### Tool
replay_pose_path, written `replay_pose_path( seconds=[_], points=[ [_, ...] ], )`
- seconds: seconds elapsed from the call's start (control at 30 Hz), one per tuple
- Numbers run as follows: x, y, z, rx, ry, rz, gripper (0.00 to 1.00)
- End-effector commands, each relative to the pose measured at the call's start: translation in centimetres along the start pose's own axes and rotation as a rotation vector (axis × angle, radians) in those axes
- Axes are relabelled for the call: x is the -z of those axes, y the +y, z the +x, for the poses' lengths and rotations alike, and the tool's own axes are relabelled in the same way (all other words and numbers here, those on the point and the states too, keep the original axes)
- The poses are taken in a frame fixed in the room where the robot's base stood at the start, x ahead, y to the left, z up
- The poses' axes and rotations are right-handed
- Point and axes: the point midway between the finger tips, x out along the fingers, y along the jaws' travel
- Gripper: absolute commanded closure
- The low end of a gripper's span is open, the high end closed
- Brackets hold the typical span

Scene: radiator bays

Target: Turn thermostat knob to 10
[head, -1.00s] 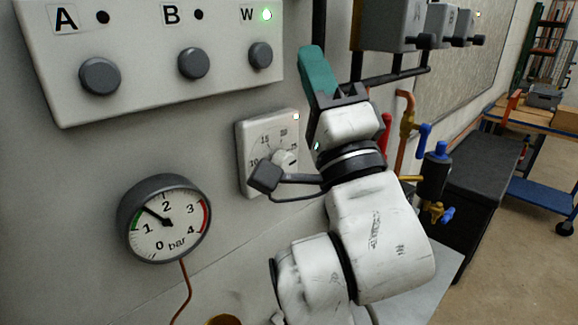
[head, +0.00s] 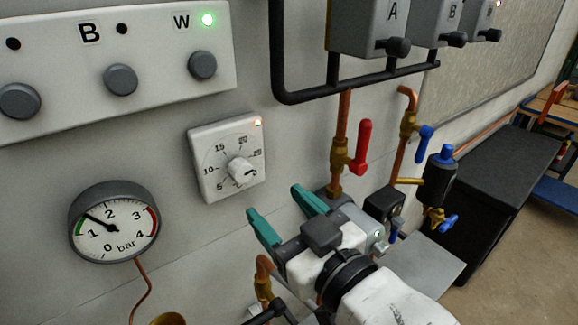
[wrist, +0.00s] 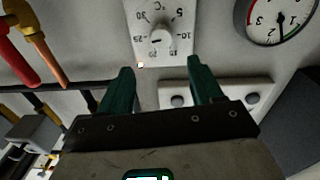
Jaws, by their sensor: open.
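The white thermostat (head: 197,177) is on the wall, with a dial marked 5 to 25 visible and a pale round knob (head: 240,170) at its centre. A dark mark on the knob points to the lower right, past 25; the exact value is unclear. In the wrist view the dial is upside down, its knob (wrist: 161,40) just beyond my fingertips, and 30 also shows. My gripper (head: 277,203) is open, with teal fingers apart and empty, below and right of the thermostat. In the wrist view my gripper (wrist: 160,68) has nothing between its fingers.
A pressure gauge (head: 115,222) is left of the thermostat, and a button panel (head: 160,80) is above it. A red valve handle (head: 361,145) and copper pipes stand to the right. Bare wall lies between thermostat and pipes.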

Motion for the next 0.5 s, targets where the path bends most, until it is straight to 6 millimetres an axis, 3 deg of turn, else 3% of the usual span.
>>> replay_pose_path(
  seconds=[0.23, 0.5],
  points=[
    [-0.4, -0.9, 1.1, 0.03, -0.018, -0.052, 0.35],
    [-0.3, -1.0, 5.8, 0.029, -0.019, -0.05, 0.35]
  ],
)
